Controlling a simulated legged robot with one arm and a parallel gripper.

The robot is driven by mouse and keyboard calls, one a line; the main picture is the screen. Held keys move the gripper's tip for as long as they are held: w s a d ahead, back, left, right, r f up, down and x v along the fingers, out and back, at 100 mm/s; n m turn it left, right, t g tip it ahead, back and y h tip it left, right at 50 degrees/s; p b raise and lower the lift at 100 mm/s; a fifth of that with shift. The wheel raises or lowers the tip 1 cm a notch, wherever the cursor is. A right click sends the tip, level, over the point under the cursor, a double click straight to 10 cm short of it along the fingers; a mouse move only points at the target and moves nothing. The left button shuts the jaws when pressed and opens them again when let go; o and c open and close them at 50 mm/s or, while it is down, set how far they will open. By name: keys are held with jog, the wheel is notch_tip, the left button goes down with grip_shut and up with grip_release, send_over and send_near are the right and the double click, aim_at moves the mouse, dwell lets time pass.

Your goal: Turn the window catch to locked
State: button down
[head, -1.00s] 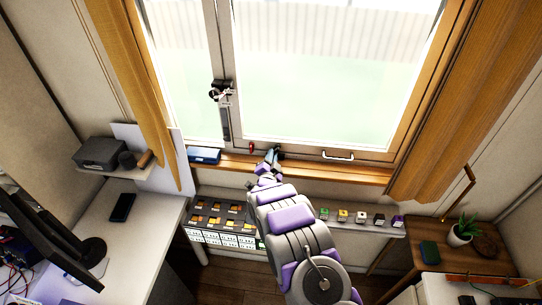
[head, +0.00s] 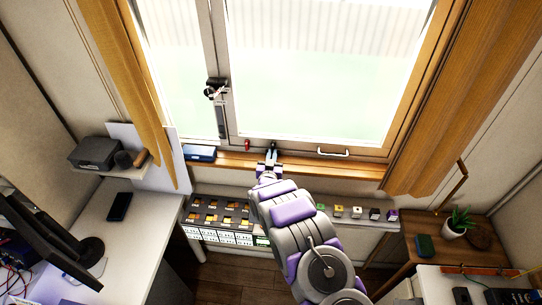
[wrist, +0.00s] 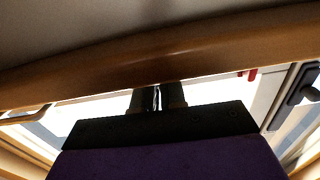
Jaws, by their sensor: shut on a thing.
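A window catch, seemingly the dark fitting (head: 216,88) with a grey strip hanging below it, sits on the upright frame bar left of the large pane. A dark handle-like fitting (wrist: 301,84) shows at the right of the wrist view; I cannot tell which way the catch is turned. My gripper (head: 271,155) is at the wooden sill, below and to the right of that fitting and apart from it. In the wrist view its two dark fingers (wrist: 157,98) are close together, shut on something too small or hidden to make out.
A small red piece (head: 247,145) is on the lower frame, left of my gripper; it also shows in the wrist view (wrist: 252,74). A white pull handle (head: 333,152) is to the right. A blue box (head: 200,153) lies on the sill (head: 345,168). Curtains (head: 125,85) flank the window.

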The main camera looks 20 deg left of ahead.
jog(key=shift+s+f+n, duration=0.1)
jog(key=shift+f+n, duration=0.2)
jog(key=shift+f, duration=0.05)
jog(key=c, duration=1.3)
grip_release()
jog(key=shift+a, duration=0.1)
jog(key=shift+o, duration=0.5)
jog(key=shift+r, duration=0.15)
jog(key=v, duration=1.7)
jog(key=shift+s+a, duration=0.1)
